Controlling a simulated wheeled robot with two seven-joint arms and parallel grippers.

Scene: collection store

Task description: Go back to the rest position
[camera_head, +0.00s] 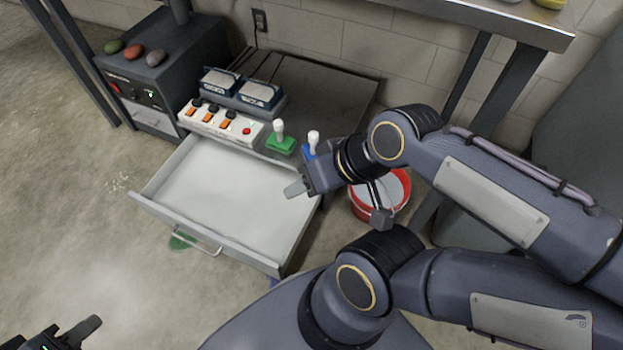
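My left gripper (80,331) shows only in part at the bottom left corner, over bare floor. One grey fingertip and part of the dark body are in view; the rest is cut off by the frame edge, so its opening cannot be told. My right arm comes in from the right and folds back. Its gripper (338,204) is near the right side of the open drawer (225,190), with its two fingers spread wide apart and nothing seen between them. Whether it touches the drawer cannot be told.
The drawer is empty. On the cabinet top (318,92) are a switch box (219,124), two blue-framed devices (260,93), a green stamp (280,143) and a blue stamp (309,149). A red bucket (365,210) stands behind my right wrist.

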